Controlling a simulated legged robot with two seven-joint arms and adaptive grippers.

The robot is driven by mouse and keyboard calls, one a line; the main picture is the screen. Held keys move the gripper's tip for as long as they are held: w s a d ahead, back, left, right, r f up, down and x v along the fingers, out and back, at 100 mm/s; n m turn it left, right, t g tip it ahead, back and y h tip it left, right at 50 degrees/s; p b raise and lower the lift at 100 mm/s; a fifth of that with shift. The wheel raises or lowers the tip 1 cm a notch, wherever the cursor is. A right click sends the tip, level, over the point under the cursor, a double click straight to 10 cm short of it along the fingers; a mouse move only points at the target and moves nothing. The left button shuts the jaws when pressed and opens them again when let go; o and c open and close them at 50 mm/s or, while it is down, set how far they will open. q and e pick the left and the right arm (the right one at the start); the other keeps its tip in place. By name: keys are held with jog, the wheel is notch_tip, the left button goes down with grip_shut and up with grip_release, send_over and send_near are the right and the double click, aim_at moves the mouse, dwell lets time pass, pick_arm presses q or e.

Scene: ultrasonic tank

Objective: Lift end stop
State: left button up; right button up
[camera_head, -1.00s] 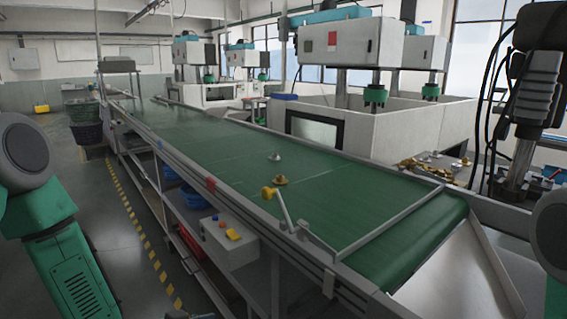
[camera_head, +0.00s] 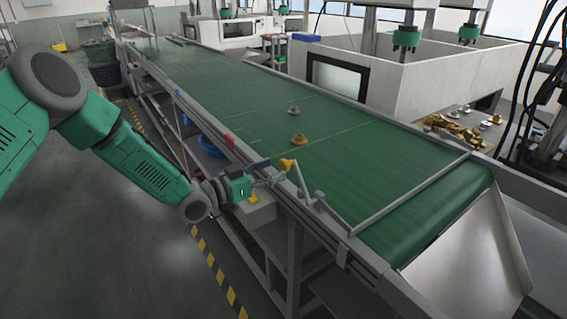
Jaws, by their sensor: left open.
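The end stop is a thin grey bar (camera_head: 410,190) lying low across the near end of the green conveyor belt. Its lever (camera_head: 301,186) stands tilted at the belt's left edge, with a yellow knob (camera_head: 288,165) on top. My left gripper (camera_head: 271,172) is open just left of the knob, its fingers pointing toward it. A small gap seems to separate fingertips and knob, but contact is hard to judge. My right gripper is out of view.
The conveyor belt (camera_head: 240,110) carries a brass part (camera_head: 298,139) and a grey part (camera_head: 293,110). A control box with a yellow button (camera_head: 254,197) sits below my left gripper. A metal chute (camera_head: 480,250) is at the near end, and brass parts (camera_head: 455,130) lie at right.

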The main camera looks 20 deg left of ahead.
aim_at(282, 167)
pick_arm(q)
jog(key=x, duration=0.3)
jog(key=shift+d+r, duration=0.1)
jog(key=shift+d, duration=0.05)
jog(key=shift+w+d, duration=0.2)
jog(key=shift+d, duration=0.3)
jog(key=shift+a, duration=0.1)
jog(key=c, duration=1.1)
jog(key=shift+a, duration=0.1)
grip_shut()
